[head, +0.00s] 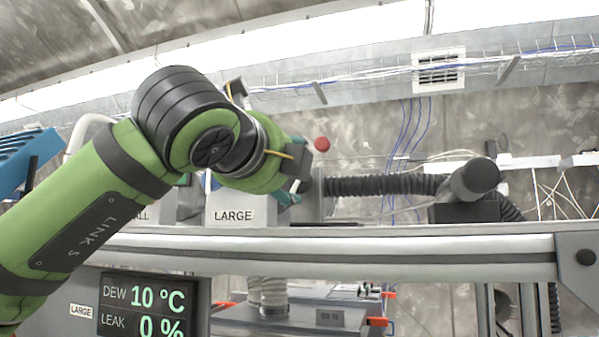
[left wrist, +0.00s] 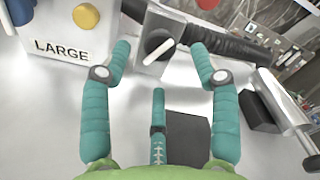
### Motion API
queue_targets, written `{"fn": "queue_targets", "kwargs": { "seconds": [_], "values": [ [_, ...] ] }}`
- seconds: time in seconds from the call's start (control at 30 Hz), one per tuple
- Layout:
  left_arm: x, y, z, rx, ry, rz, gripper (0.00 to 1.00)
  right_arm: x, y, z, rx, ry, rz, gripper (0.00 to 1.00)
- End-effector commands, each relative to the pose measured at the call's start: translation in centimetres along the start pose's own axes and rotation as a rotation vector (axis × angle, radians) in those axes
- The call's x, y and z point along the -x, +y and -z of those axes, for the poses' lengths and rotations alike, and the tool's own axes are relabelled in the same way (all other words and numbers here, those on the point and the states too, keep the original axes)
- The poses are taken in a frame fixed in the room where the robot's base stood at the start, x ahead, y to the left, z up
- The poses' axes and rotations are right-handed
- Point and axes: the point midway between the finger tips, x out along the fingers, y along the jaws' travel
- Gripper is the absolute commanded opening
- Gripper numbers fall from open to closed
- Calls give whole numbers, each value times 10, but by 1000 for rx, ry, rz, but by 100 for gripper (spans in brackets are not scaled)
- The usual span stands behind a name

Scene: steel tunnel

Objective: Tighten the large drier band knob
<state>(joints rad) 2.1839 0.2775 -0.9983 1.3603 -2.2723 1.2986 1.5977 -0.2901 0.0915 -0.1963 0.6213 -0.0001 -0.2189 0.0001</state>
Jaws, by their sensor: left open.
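A black knob with a pale bar across it (left wrist: 158,44) sits on the side of a light box in the left wrist view. Beside it the panel labelled LARGE (left wrist: 62,36) has a yellow button (left wrist: 86,16). My left gripper (left wrist: 160,54) is open, with its teal fingers spread to the left and right of the knob and the third finger below. I see no finger closed on the knob. In the head view the LARGE box (head: 240,217) stands on the bench behind my left gripper (head: 292,190), and the knob is hidden there. My right gripper is not in view.
A red ball-shaped part (head: 322,144) rises above the box. A black corrugated hose (head: 380,185) runs right to a dark cylinder (head: 474,179). A metal rail (head: 400,256) edges the bench. Below, a display (head: 148,307) reads DEW 10 °C and LEAK 0 %.

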Motion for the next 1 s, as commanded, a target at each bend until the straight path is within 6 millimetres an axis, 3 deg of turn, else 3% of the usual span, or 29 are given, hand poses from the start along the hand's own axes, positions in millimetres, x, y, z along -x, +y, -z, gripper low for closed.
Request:
{"fn": "queue_targets", "kwargs": {
  "seconds": [0.03,0.23,0.53,0.67,0.7,0.8,0.83,1.0],
  "values": [
    [-10,-4,-4,1,3,-3,61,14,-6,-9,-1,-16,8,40],
    [-38,-3,-2,0,3,-4,61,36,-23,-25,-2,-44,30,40],
    [-50,0,0,2,2,-2,61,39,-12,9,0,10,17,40],
    [-49,1,0,2,1,-1,61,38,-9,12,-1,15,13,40],
    [-49,1,0,2,1,-1,53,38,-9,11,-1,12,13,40],
    [-49,0,0,2,1,-1,13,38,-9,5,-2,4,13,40],
    [-49,0,0,2,1,-1,5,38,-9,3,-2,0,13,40],
    [-49,0,-1,2,-1,-1,5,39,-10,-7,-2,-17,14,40]
  ]
}}
